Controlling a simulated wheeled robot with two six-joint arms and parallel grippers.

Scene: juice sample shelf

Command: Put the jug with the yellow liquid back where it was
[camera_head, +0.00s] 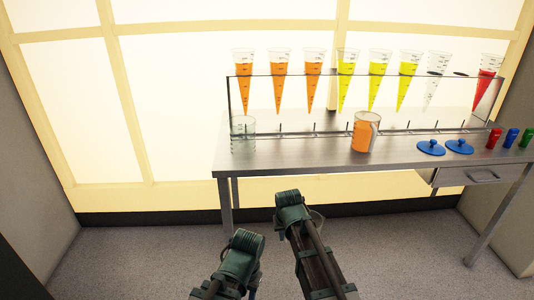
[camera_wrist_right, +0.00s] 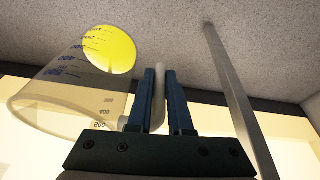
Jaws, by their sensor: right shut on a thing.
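The jug with the yellow liquid (camera_wrist_right: 72,95) is clear with dark graduation marks, at the left of the right wrist view. Its yellow liquid shows as a disc near the top of that view. My right gripper (camera_wrist_right: 160,85) is shut on the jug's pale handle, between its two blue fingers. In the head view my right gripper (camera_head: 300,211) is in front of the bench and below its top, over the floor. The jug is mostly hidden there behind my wrist. My left gripper (camera_head: 248,262) is lower and to the left, its fingers mostly hidden.
On the steel bench (camera_head: 300,160) stand a clear empty jug (camera_head: 243,136) at left and an orange jug (camera_head: 366,132) at centre. Blue lids (camera_head: 431,147) and small coloured items (camera_head: 511,137) lie at right. A rack (camera_head: 300,76) holds several cones behind. Bench between the jugs is clear.

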